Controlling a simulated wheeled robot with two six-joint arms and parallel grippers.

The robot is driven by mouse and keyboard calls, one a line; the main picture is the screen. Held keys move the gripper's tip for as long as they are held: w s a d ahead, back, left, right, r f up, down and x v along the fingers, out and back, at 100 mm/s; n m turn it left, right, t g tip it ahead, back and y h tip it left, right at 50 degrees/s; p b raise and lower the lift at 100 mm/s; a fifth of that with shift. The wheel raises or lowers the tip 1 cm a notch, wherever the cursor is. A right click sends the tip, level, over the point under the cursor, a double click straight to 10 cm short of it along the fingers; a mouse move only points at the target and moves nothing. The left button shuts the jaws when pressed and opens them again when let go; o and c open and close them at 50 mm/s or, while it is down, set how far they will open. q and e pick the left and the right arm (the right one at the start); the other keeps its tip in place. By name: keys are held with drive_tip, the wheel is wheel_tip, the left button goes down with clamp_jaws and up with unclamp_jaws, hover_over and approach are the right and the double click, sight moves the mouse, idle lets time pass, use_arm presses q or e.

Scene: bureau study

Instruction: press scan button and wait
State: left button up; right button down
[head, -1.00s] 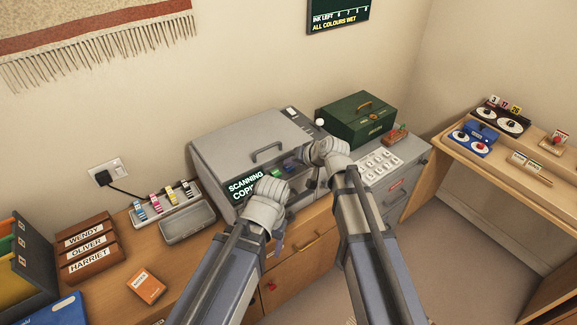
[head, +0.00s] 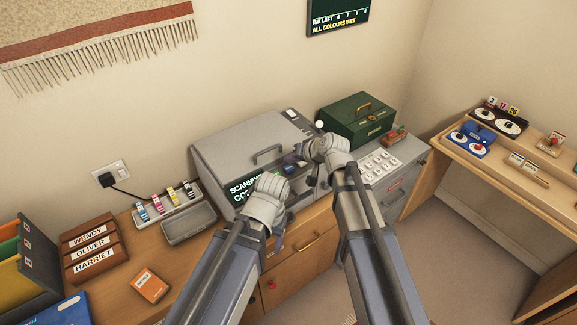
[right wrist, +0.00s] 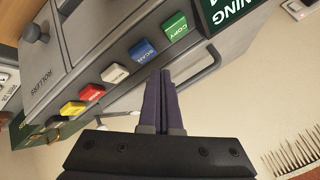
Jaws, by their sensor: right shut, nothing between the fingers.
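The grey copier (head: 235,145) stands on the wooden bureau, with its lid down. Its dark display (head: 243,186) reads "SCANNING" with a second line partly hidden by my left gripper. In the right wrist view the blue scan button (right wrist: 142,51) sits in the row between the green copy button (right wrist: 175,27) and a white button (right wrist: 115,73). My right gripper (head: 306,152) is at the copier's front; its closed, empty fingers (right wrist: 160,76) show close to the blue button. I cannot tell whether they touch it. My left gripper (head: 268,185) is before the display; its fingers are unclear.
Red (right wrist: 93,92) and yellow (right wrist: 72,108) buttons continue the row. A grey tray (head: 188,223) and colour cartridges (head: 165,203) lie left. A shelf (head: 480,150) is at the far right.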

sight(291, 170)
wheel_tip(291, 170, up, 5)
drive_tip(key=p, duration=0.4)
drive_tip(key=shift+r+p, duration=0.2)
drive_tip(key=shift+p, duration=0.15)
idle(0.3)
drive_tip(key=s+d+f+n+g+h, duration=0.1)
drive_tip(key=s+f+g+h, duration=0.1)
drive_tip(key=s, duration=0.6)
drive_tip(key=s+d+f+n+g+h, duration=0.2)
drive_tip(key=s+h, duration=0.1)
drive_tip(key=s, duration=0.6)
drive_tip(key=s+d+f+n+g+h, duration=0.1)
drive_tip(key=s+d+f+g+h, duration=0.1)
drive_tip(key=s, duration=0.6)
drive_tip(key=shift+s+d+f+g+h, duration=0.3)
drive_tip(key=shift+s+g, duration=0.1)
drive_tip(key=shift+g, duration=0.2)
drive_tip(key=shift+a, duration=0.1)
idle(3.5)
